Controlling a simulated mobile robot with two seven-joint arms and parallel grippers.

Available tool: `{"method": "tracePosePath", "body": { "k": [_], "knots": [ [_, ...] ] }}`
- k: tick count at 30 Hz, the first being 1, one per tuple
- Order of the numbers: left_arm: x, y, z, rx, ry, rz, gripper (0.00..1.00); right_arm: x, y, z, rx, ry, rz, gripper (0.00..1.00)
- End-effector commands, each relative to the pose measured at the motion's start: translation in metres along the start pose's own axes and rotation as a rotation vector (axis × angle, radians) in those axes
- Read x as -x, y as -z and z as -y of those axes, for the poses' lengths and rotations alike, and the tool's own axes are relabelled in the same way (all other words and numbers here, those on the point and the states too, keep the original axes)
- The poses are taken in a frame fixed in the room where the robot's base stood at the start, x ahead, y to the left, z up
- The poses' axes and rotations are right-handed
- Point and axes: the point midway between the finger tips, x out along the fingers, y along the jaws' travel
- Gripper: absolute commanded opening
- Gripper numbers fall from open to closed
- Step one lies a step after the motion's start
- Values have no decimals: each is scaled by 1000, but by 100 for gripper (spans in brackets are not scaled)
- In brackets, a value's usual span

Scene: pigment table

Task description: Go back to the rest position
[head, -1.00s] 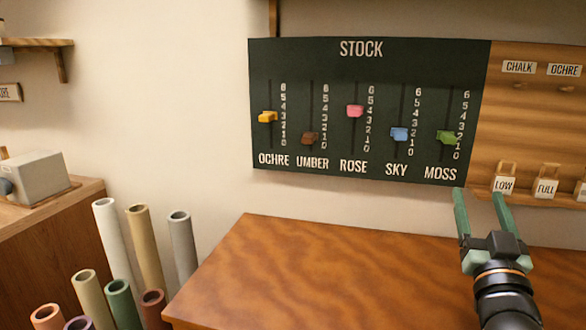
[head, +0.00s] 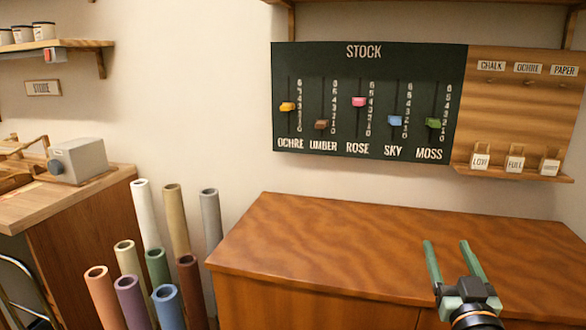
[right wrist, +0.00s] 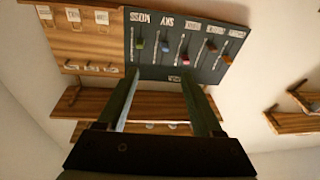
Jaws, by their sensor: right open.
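My right gripper (head: 447,262) is open and empty, with its two green fingers pointing up and away over the right part of the wooden cabinet top (head: 330,232). In the right wrist view the two fingers (right wrist: 160,100) stand apart with nothing between them. The dark stock board (head: 368,145) hangs on the wall beyond, apart from the gripper. It carries several coloured sliders: ochre (head: 287,107), umber (head: 321,125), rose (head: 358,102), sky (head: 395,120) and moss (head: 433,123). The left gripper is not in view.
A wooden peg board (head: 510,110) with small tags (head: 515,163) hangs right of the stock board. Several upright tubes (head: 145,215) stand on the left beside the cabinet. A workbench (head: 110,190) bears a grey box (head: 80,160) at the far left. The cabinet top is bare.

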Motion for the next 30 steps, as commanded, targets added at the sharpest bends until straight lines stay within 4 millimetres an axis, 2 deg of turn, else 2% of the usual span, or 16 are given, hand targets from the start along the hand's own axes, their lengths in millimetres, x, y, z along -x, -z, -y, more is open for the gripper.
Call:
{"method": "tracePosePath", "body": {
  "k": [1, 5, 6, 8, 9, 12, 15, 18, 21, 23, 30],
  "knots": [
    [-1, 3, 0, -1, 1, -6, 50, 10, -32, 11, 8, 34, 70, 68],
    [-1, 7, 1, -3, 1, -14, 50, 46, -110, 40, 24, 126, 243, 68],
    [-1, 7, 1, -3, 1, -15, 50, 62, -134, 48, 27, 157, 300, 68],
    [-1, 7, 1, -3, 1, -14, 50, 88, -169, 62, 29, 203, 387, 68],
    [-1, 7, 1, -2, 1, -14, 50, 108, -192, 70, 27, 234, 445, 68],
    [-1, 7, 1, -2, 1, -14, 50, 161, -240, 89, 20, 306, 580, 68],
    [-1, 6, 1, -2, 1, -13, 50, 215, -277, 104, 7, 370, 702, 68],
    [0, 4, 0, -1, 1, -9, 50, 270, -306, 117, -9, 427, 815, 68],
    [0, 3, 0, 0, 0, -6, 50, 325, -326, 128, -33, 480, 921, 68],
    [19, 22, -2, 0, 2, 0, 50, 315, -298, 122, -29, 468, 908, 68],
    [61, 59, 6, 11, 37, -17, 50, 309, -249, 102, -22, 429, 908, 68]
  ]
}}
